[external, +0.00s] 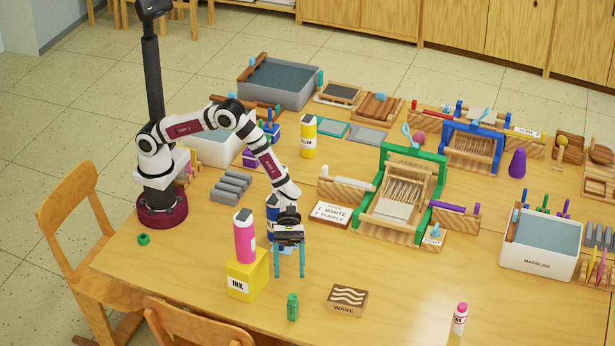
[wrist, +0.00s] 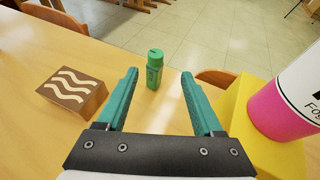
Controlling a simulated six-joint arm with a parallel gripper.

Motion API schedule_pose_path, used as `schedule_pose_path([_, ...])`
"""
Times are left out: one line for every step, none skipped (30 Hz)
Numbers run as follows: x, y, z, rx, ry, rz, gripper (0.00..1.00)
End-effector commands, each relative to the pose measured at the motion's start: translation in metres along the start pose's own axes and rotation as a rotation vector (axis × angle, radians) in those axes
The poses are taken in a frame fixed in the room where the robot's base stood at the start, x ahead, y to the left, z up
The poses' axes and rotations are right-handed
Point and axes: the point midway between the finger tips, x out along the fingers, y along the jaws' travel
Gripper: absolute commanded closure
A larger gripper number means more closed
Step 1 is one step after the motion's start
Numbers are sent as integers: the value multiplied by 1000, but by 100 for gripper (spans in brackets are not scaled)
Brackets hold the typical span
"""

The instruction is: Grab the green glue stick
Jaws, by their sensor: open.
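The green glue stick (external: 292,307) stands upright near the front edge of the table. It also shows upright in the wrist view (wrist: 155,69), beyond and between my fingertips. My gripper (external: 289,276) is open and empty, with its two teal fingers pointing down. It is behind the glue stick, on the side towards the table's middle, and apart from it. In the wrist view my gripper (wrist: 160,72) has a clear gap between its fingers. Nothing hides the glue stick.
A yellow INK box (external: 247,276) with a pink bottle (external: 244,236) on it stands close to the left of my gripper. A brown WAVE block (external: 347,300) lies to the right. A small pink-capped bottle (external: 459,318) stands farther right. Table between them is bare.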

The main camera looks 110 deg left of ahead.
Motion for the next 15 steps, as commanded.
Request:
schedule_pose_path([13,-1,0,1,1,-4,32])
schedule_pose_path([19,-1,0,0,0,-2,32])
schedule_pose_path([26,0,0,1,0,-2,32])
schedule_pose_path([30,0,0,0,0,-2,32])
schedule_pose_path([34,0,0,0,0,-1,32])
schedule_pose_path([38,0,0,0,0,-1,32])
schedule_pose_path([42,0,0,0,0,-2,32])
schedule_pose_path([47,2,0,0,0,-2,32])
schedule_pose_path([55,3,1,1,0,-2,32])
schedule_pose_path([62,5,0,1,0,-3,32])
schedule_pose_path([68,6,1,1,0,-2,32])
schedule_pose_path([75,7,1,1,0,-3,32])
schedule_pose_path([80,7,1,1,0,-2,32])
schedule_pose_path([84,7,1,0,0,-2,32])
schedule_pose_path([88,8,1,0,0,-1,32])
